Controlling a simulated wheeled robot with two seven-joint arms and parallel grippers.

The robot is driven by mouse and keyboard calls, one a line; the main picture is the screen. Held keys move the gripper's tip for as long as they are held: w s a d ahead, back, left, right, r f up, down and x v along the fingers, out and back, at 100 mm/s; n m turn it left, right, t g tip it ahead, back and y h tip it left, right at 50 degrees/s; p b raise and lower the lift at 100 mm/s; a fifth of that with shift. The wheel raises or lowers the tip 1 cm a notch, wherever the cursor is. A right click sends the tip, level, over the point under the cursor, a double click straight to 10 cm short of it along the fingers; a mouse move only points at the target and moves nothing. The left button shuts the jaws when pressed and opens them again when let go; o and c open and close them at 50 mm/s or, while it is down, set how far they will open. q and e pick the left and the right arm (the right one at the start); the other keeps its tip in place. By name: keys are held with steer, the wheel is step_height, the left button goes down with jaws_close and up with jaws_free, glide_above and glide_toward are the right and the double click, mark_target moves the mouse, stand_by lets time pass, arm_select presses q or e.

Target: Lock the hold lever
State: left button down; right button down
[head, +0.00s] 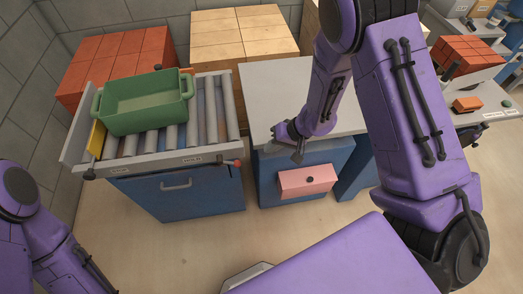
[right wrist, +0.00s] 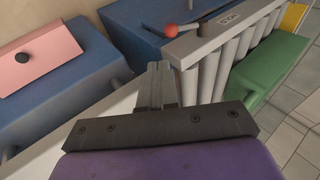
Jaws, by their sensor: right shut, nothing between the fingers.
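The hold lever's red knob (head: 238,163) is at the right end of the roller conveyor's front rail (head: 150,165), beside a label reading HOLD (head: 192,159). The red knob also shows in the right wrist view (right wrist: 171,31), with a short bar leading to it. I cannot tell the lever's exact setting. My right gripper (head: 298,156) is right of the knob, apart from it, over the grey table's front edge. In the right wrist view its fingers (right wrist: 161,72) are together and empty, below the knob. My left gripper is out of view; only its arm shows at lower left.
A green crate (head: 145,106) sits on the rollers, with a yellow plate (head: 96,138) at the left end. A blue cabinet with an open pink drawer (head: 307,181) stands below the grey table (head: 275,95). Red bricks (head: 115,62) and wooden blocks (head: 240,35) are stacked behind.

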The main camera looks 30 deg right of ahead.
steer(key=shift+s+d+r, duration=0.25)
steer(key=shift+r, duration=0.05)
steer(key=shift+w, duration=0.1)
steer(key=w+a+r+m+t+b, duration=0.2)
steer(key=w+a+r+t+b, duration=0.3)
steer(key=w, duration=0.3)
steer(key=s+f+n+g+h+b, duration=0.1)
steer(key=s+n+g+h, duration=0.1)
steer(key=s+g, duration=0.3)
steer(key=shift+s+a+f+g+h+b, duration=0.2)
steer(key=shift+s+a+g+h+b, duration=0.2)
steer(key=shift+s, duration=0.2)
